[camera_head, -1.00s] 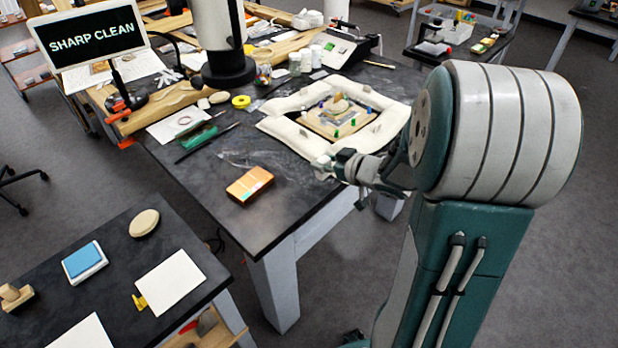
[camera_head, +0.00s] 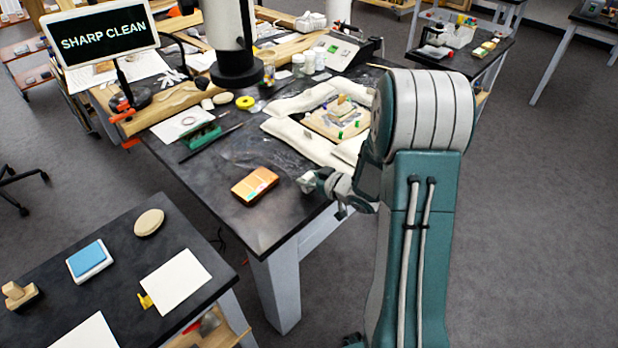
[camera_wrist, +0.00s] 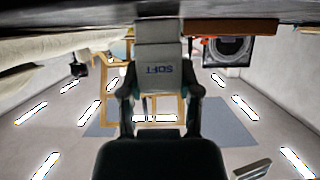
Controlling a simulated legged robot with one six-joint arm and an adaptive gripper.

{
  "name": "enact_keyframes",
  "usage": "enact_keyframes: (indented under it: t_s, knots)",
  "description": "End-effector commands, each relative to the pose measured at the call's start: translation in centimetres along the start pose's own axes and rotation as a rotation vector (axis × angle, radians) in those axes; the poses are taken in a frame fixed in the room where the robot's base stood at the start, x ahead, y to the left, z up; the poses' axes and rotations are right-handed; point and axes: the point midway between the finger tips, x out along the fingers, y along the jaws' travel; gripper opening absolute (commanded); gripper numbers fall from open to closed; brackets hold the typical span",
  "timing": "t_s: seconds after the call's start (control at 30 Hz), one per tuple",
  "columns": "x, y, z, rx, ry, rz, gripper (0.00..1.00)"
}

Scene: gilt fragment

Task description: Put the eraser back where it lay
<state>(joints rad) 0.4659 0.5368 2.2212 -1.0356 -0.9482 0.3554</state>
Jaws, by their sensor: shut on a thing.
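My gripper (camera_wrist: 160,88) is shut on the eraser (camera_wrist: 157,66), a pale grey block with dark letters reading SOFT, seen in the wrist view. In the head view my gripper (camera_head: 318,182) is at the right edge of the dark worktable (camera_head: 268,226), just right of an orange box (camera_head: 254,186). The eraser is small there and its outline is hard to make out. I cannot tell from the head view whether it touches the tabletop.
White cushions (camera_head: 300,142) surround the fragment on its board (camera_head: 337,120) behind my gripper. A green tool (camera_head: 200,136) lies farther left. The side table (camera_head: 130,282) holds a blue pad (camera_head: 88,257) and a beige oval (camera_head: 149,222). The worktable's front corner is clear.

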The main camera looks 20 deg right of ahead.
Motion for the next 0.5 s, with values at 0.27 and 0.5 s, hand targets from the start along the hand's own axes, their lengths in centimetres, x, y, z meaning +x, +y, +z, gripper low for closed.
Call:
enact_keyframes:
  t_s: [0.27, 0.5]
  knots:
    - [0.05, 0.1, 0.19, 0.001, 0.0, 0.001, 0.79]
    - [0.08, 0.08, 0.19, 0.001, 0.0, 0.001, 0.79]
